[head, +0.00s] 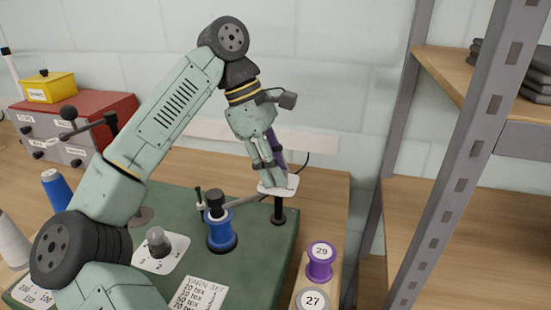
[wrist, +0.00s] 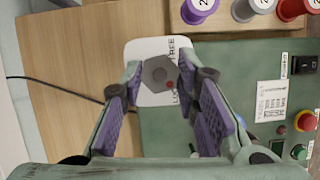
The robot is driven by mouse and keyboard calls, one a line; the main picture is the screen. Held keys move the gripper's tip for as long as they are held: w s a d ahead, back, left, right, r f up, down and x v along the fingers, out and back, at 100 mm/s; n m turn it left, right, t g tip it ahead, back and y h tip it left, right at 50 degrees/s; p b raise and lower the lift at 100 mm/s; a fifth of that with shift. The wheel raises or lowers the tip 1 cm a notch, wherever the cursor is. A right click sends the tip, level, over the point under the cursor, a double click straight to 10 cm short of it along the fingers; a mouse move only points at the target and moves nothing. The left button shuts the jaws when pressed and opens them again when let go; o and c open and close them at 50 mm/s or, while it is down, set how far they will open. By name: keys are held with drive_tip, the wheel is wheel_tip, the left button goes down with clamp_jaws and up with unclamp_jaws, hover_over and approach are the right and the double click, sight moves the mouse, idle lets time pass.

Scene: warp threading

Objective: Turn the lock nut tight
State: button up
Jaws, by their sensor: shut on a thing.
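The lock nut (wrist: 157,72) is a grey hexagon with a red dot at its lower right, seen from above in the wrist view. It sits on a white plate (wrist: 143,48) lettered "LOCK" and "FREE", partly covered by my fingers. My gripper (wrist: 168,88) has its purple-padded fingers on either side of the nut and is shut on it. In the head view my gripper (head: 266,170) points down at the white plate (head: 290,183), which stands on a dark post (head: 278,208). The nut itself is hidden there behind the fingers.
A blue spool (head: 221,237) stands on the green machine top just left of the post. A purple spool (head: 321,262) marked 29 is at the front right. A grey shelf frame (head: 460,130) rises on the right. Red and green buttons (wrist: 305,122) show in the wrist view.

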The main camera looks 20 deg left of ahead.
drive_tip(key=shift+w+m+g+p, duration=0.1)
drive_tip(key=shift+m+g+p, duration=0.35)
drive_tip(key=shift+m, duration=0.55)
drive_tip(key=o, duration=1.2)
drive_tip(key=shift+c, duration=0.2)
drive_tip(key=shift+r, duration=0.1)
drive_tip(key=v, duration=1.1)
drive_tip(key=shift+r, duration=0.4)
